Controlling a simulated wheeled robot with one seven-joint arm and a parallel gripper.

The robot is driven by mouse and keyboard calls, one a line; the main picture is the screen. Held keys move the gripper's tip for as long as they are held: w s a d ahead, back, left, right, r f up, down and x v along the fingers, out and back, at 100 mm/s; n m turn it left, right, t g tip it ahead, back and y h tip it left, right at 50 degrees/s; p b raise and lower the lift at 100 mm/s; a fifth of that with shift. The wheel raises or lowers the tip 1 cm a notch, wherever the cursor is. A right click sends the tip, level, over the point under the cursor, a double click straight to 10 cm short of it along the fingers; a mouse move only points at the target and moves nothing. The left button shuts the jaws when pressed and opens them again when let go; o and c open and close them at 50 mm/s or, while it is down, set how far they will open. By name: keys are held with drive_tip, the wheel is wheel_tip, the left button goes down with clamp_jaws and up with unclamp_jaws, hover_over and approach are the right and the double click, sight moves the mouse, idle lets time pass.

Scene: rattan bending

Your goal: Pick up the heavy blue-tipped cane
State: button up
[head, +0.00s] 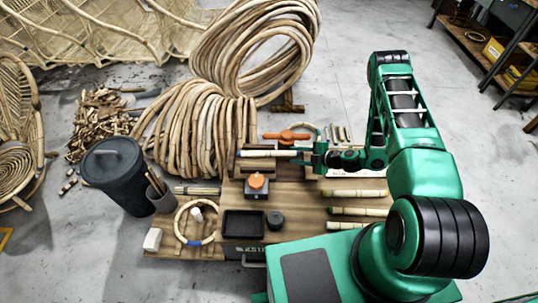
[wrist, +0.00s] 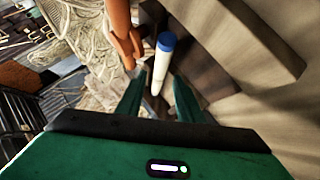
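A pale cane with a blue tip (wrist: 163,62) shows in the wrist view, its blue end away from me. Its near end lies between the two fingers of my gripper (wrist: 158,92), with a visible gap on each side. My gripper is open and not touching it as far as I can see. In the head view my gripper (head: 312,157) reaches left over the workbench (head: 296,205), and a pale cane (head: 268,154) lies level at its tips.
An orange handle (head: 287,136) is just behind the cane. Several canes (head: 358,193) lie at the bench's right. An orange-topped block (head: 257,183), black tray (head: 244,223) and cane ring (head: 196,222) are in front. Large rattan coils (head: 205,125) stand behind left.

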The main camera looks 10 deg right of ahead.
sight(283, 154)
drive_tip(key=shift+x, duration=3.75)
drive_tip(key=shift+s+a, duration=0.1)
clamp_jaws()
